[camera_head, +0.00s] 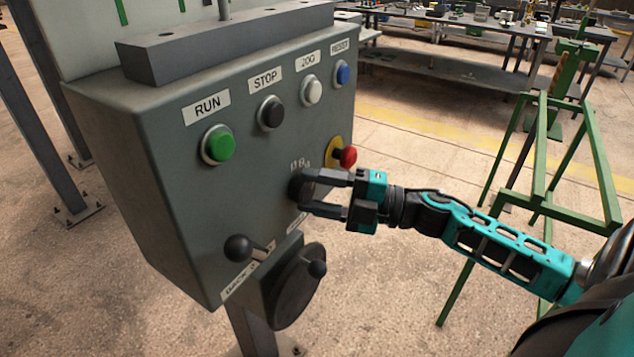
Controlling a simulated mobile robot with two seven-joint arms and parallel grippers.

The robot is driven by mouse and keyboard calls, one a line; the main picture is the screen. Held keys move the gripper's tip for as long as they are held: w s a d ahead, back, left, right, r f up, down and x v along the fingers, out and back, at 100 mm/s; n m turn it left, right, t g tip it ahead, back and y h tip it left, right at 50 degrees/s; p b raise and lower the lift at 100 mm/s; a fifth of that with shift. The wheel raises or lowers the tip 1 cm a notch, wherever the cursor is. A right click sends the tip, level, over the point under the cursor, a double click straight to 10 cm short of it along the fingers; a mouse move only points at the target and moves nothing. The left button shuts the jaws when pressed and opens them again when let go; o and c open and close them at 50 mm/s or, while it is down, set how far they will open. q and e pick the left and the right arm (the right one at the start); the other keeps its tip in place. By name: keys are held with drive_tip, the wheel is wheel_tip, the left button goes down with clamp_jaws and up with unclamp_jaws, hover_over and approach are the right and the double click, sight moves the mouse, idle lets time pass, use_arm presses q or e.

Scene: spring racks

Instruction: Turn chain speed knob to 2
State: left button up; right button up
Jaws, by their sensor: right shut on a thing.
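The control box (170,200) is a grey metal panel in the middle of the head view. A dark round knob (295,187) sits low on its front, below small white scale marks (299,164). My right gripper (304,192) reaches in from the right, and its dark fingers are shut on this knob. The fingers hide much of the knob, and its pointer cannot be seen. The scale marks are partly covered and too small to read surely. My left gripper is not in view.
Above are a green RUN button (218,146), a black STOP button (271,113), a white button (312,91) and a blue button (342,74). A red button (348,157) is close above the gripper. A green frame (540,150) stands right.

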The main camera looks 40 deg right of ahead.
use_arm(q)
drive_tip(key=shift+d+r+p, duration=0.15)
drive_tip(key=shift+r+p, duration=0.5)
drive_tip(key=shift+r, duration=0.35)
use_arm(e)
drive_tip(key=shift+r+n+g+h, duration=0.2)
drive_tip(key=shift+n+g+h, duration=0.1)
drive_tip(key=shift+n, duration=0.8)
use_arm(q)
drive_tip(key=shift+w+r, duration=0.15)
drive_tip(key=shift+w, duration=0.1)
use_arm(e)
drive_tip(key=o, duration=1)
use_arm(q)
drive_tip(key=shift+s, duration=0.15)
use_arm(e)
drive_tip(key=shift+o, duration=0.2)
